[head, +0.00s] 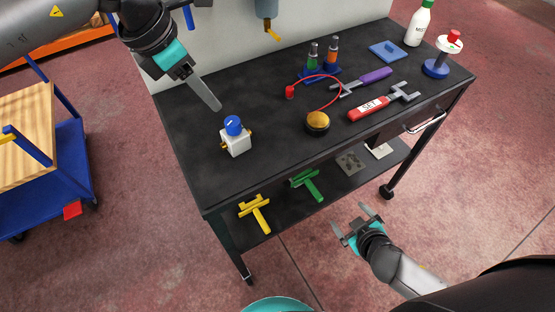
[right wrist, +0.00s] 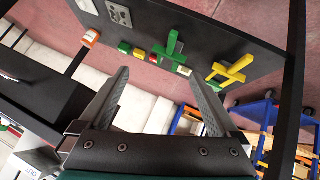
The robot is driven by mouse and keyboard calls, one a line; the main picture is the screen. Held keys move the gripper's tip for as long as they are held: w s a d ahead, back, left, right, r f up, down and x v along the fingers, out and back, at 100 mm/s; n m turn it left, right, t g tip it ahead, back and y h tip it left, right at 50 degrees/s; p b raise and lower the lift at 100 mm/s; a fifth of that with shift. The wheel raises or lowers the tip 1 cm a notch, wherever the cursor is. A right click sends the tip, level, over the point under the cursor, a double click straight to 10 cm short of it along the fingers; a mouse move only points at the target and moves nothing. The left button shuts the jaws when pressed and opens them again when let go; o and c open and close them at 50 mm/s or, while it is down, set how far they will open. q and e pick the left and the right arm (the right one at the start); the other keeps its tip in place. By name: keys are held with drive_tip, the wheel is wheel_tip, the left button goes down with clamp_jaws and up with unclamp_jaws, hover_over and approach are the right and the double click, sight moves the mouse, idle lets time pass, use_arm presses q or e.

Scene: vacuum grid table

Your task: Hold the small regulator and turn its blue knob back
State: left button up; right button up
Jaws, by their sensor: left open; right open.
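The small regulator (head: 236,143) is a white block with brass side fittings, upright on the black table near its left end. Its blue knob (head: 233,125) is on top. My left gripper (head: 207,93) is above the table, up and left of the regulator and apart from it, with its fingers pointing down toward it. It holds nothing that I can see. My right gripper (head: 356,222) is open and empty in front of the table, below the tabletop; it also shows in the right wrist view (right wrist: 160,100). The regulator does not show in the right wrist view.
Yellow (head: 255,212) and green (head: 307,183) T-shaped tools lie on the lower shelf. A blue cart (head: 70,160) stands left.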

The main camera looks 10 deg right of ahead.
drive_tip(key=w+a+r+t+y, duration=0.1)
drive_tip(key=w+a+r+t, duration=0.2)
drive_tip(key=r, duration=0.7)
drive_tip(key=y, duration=0.5)
approach(233, 136)
drive_tip(key=x, duration=0.4)
drive_tip(key=f+x, duration=0.1)
drive_tip(key=x, duration=0.4)
drive_tip(key=d+x, duration=0.1)
drive_tip(key=x, duration=0.4)
drive_tip(key=shift+s+d+f, duration=0.1)
drive_tip(key=shift+s+f, duration=0.1)
drive_tip(key=shift+f, duration=0.2)
